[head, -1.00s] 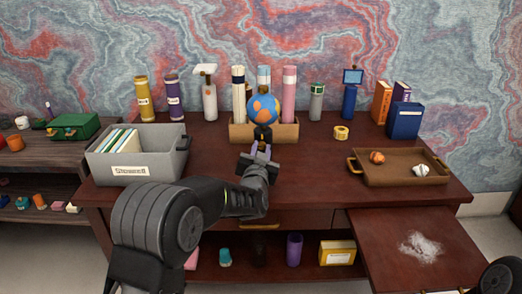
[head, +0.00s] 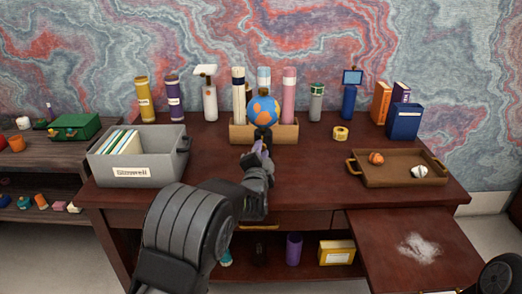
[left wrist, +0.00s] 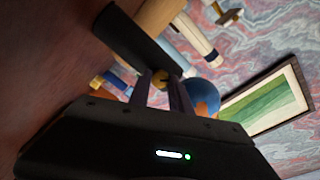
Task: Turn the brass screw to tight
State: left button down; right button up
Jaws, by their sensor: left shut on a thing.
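The brass screw (left wrist: 161,77) shows in the left wrist view as a small rounded brass piece between my two purple-grey fingertips. My left gripper (left wrist: 160,88) is shut on it. In the head view my left gripper (head: 258,149) is in front of the dark base below the blue and orange globe (head: 263,111). It hides the screw there. The globe also shows in the left wrist view (left wrist: 203,94), just beyond the fingers. How tight the screw is cannot be told. My right gripper is not in view.
A wooden organizer (head: 290,132) stands directly behind the gripper, with tall tubes rising from it. A grey file box (head: 166,165) is at the left. A brown tray (head: 400,181) with two small items is at the right. The desk (head: 310,175) between is clear.

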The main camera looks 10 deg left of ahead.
pick_arm(q)
jog(key=m, duration=0.8)
jog(key=shift+m+p, duration=0.4)
jog(key=c, duration=1.2)
grip_release()
jog(key=s, duration=0.5)
jog(key=s+d, duration=0.1)
jog(key=s, duration=0.1)
jog(key=shift+s, duration=0.35)
